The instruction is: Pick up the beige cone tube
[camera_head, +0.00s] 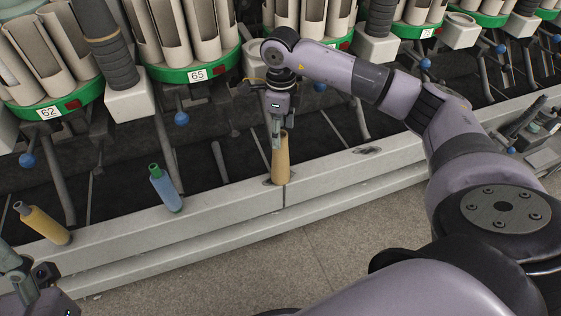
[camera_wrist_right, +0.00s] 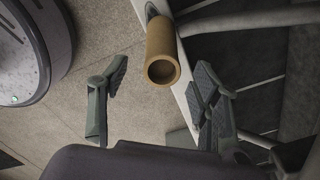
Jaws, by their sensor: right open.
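The beige cone tube (camera_head: 281,162) stands upright on the pale machine rail, right of the blue and yellow tubes. My right gripper (camera_head: 277,135) points down at its top from above. In the right wrist view the tube (camera_wrist_right: 160,45) shows its open round end toward me, with one open finger on each side of the gripper (camera_wrist_right: 161,76). Gaps show between the tube and both fingers, and nothing is held. My left gripper (camera_head: 28,283) shows only partly at the lower left corner; its jaw opening cannot be made out.
A blue tube (camera_head: 166,190) and a yellow tube (camera_head: 44,224) lean on the same rail (camera_head: 225,205) to the left. Green-rimmed magazines (camera_head: 197,70) with large tubes stand behind, with levers and blue knobs below. Grey floor (camera_head: 335,240) lies in front.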

